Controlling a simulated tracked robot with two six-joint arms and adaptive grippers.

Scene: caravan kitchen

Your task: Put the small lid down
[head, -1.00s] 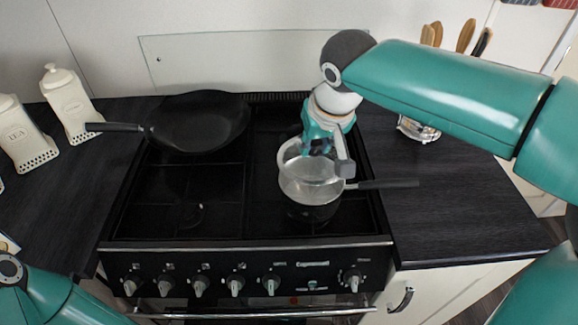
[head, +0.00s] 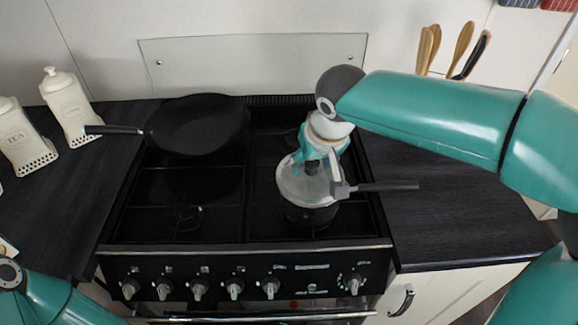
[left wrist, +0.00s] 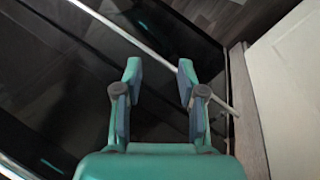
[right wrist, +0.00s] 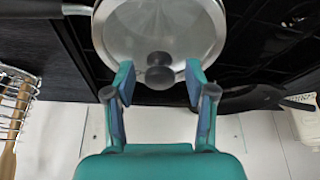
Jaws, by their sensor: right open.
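The small lid (head: 296,187) is a pale glass disc with a metal rim and a dark round knob. It lies about level on top of the small saucepan (head: 322,212), on the right side of the hob. In the right wrist view the lid (right wrist: 150,30) shows from above. My right gripper (head: 327,182) is over the lid. There the gripper (right wrist: 160,76) is open, its fingers either side of the knob (right wrist: 160,72) with gaps showing. The saucepan's body is mostly hidden. My left gripper (left wrist: 157,80) is open and empty above the oven front.
A black frying pan (head: 200,125) sits at the hob's back left. The saucepan handle (head: 388,186) points right over the dark worktop (head: 440,225), which is clear there. Cream canisters (head: 70,108) stand at the left. Wooden-handled utensils (head: 462,48) stand at the back right.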

